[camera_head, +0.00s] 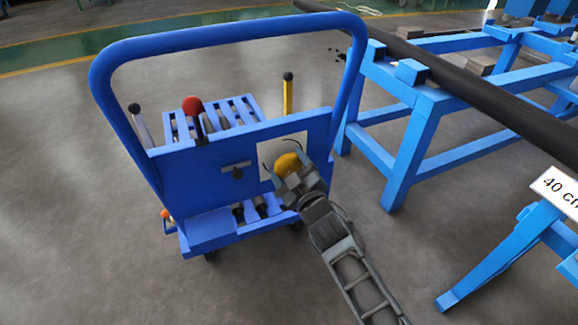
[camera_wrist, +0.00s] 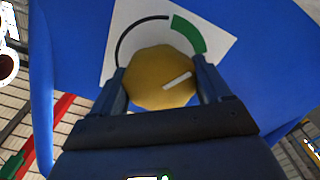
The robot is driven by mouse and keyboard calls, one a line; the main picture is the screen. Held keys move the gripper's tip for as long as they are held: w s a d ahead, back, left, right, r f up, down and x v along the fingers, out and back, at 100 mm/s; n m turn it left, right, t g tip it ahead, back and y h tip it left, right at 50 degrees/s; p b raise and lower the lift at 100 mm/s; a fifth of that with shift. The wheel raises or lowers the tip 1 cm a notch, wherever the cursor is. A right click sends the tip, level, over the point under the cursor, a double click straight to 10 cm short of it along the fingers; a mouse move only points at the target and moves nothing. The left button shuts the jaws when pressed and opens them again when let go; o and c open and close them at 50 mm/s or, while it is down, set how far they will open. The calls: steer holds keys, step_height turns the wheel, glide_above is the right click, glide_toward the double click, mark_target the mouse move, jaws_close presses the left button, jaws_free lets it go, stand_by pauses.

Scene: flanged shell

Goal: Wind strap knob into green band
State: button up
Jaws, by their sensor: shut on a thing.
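The strap knob (camera_wrist: 155,80) is yellow and many-sided, with a white pointer line. It also shows in the head view (camera_head: 287,164), on a white plate on the blue cart's panel. My gripper (camera_wrist: 160,88) is shut on the knob, one finger on each side. In the wrist view the green band (camera_wrist: 190,33) is an arc on the white plate (camera_wrist: 218,42), above and right of the knob. A thin black arc (camera_wrist: 130,36) lies to its left. The white line points right and slightly up, below the green band and outside it. The band cannot be made out in the head view.
The blue cart (camera_head: 190,170) has a tall tube handle (camera_head: 225,32) arching above the panel. A red-knobbed lever (camera_head: 193,107) and a yellow lever (camera_head: 287,95) stand on it. A blue rack (camera_head: 420,110) with a long black pipe (camera_head: 480,90) stands to the right. Grey floor is clear at left.

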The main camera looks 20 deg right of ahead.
steer(key=shift+n, duration=0.9)
steer(key=o, duration=1)
steer(key=shift+s, duration=0.1)
steer(key=s, duration=0.7)
steer(key=shift+s+p, duration=0.3)
